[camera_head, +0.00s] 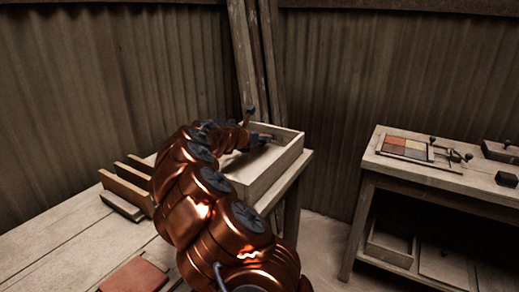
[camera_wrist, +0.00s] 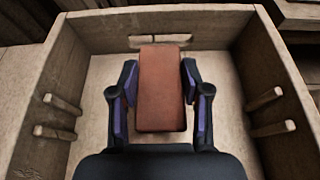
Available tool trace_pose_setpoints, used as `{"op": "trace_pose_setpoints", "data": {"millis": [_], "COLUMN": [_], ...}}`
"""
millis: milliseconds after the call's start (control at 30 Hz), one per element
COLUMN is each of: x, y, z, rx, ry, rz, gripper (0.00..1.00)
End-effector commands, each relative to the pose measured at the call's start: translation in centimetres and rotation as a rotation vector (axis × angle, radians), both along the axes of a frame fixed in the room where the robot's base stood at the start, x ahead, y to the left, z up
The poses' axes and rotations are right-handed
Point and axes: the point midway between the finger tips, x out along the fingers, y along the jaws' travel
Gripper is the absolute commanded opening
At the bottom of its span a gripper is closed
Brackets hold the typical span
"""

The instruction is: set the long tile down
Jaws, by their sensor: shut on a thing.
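The long tile (camera_wrist: 161,88) is a reddish-brown slab in the wrist view. My gripper (camera_wrist: 157,80) is shut on it, with one purple-padded finger on each of its long sides. The tile is over the pale floor of an open wooden box (camera_wrist: 285,65), its length pointing at the far wall. I cannot tell whether it touches the floor. In the head view the box (camera_head: 268,178) stands at the table's far end, and my gripper (camera_head: 262,139) reaches into it. The tile is hidden there by my arm.
Pegs (camera_wrist: 62,104) stick out from both box side walls, and the far wall has a slot. A wooden rack (camera_head: 126,187) and a flat reddish piece (camera_head: 134,276) are on the near table. A side bench at right carries a tray of coloured tiles (camera_head: 405,148).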

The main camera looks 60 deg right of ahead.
Motion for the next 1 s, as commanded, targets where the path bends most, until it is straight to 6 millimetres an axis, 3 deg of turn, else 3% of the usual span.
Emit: {"op": "trace_pose_setpoints", "data": {"millis": [300,700,733,933,1000], "x": [0.0,0.0,0.0,0.0,0.0], "y": [0.0,0.0,0.0,0.0,0.0], "z": [-3.6,-4.0,-4.0,-3.9,-3.9], "rx": [0.000,0.000,0.000,0.000,0.000], "ry": [0.001,0.001,0.001,0.001,0.000], "rz": [0.001,0.001,0.001,0.001,0.001], "gripper": [0.09,0.09,0.50,0.71,0.72]}}
